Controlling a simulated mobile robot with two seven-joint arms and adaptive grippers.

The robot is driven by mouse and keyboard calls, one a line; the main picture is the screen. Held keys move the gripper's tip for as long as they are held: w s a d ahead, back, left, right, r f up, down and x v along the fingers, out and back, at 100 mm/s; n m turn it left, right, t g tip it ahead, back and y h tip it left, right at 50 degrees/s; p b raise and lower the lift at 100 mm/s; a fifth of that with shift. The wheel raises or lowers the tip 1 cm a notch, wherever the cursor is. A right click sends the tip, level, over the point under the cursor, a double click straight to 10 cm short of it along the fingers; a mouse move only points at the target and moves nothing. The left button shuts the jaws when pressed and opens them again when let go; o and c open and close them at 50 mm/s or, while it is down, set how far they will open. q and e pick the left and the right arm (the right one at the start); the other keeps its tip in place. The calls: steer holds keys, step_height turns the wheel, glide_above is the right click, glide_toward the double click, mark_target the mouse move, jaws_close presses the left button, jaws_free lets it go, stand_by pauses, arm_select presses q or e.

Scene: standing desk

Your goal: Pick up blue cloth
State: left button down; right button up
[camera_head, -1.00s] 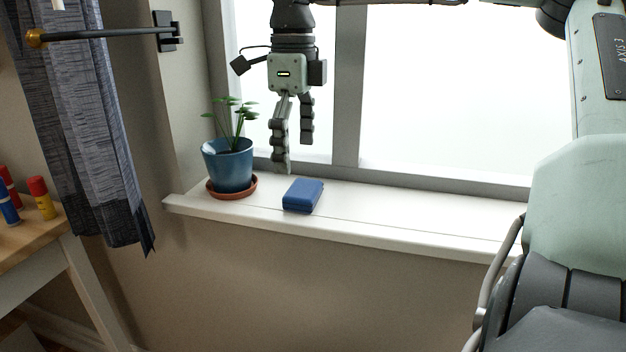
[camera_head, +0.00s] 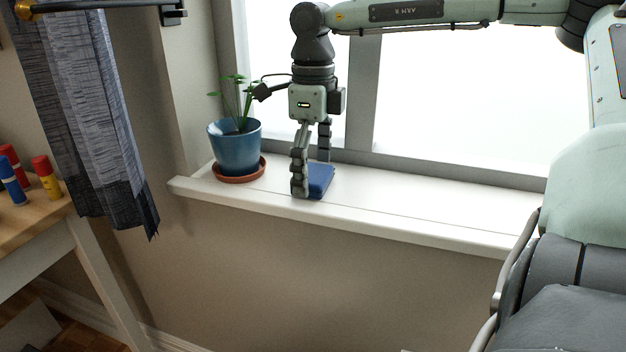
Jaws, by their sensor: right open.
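The blue cloth (camera_head: 321,179) is a small folded block lying on the white window sill, right of the potted plant. My right gripper (camera_head: 311,178) points straight down over it with its two fingers apart. The near finger reaches down at the cloth's left front side and hides part of it. The other finger ends higher in the picture, behind the cloth. Whether either finger touches the cloth cannot be told. My left gripper is not in view.
A blue plant pot (camera_head: 235,148) on a terracotta saucer stands close to the left of my gripper. The window sill (camera_head: 430,212) is clear to the right. A dark curtain (camera_head: 85,120) hangs at left, beside a wooden desk (camera_head: 30,222) with several coloured tubes.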

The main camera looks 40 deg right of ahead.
steer(key=c, duration=1.1)
steer(key=shift+c, duration=0.2)
steer(key=shift+w+r, duration=0.1)
steer(key=shift+r, duration=0.45)
step_height(320, 180, up, 9)
step_height(320, 180, up, 8)
steer(key=p, duration=0.2)
glide_above(312, 172)
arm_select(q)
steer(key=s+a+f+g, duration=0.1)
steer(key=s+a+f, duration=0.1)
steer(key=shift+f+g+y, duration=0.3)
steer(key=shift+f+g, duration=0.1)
arm_select(e)
steer(key=o, duration=0.4)
steer(key=c, duration=0.4)
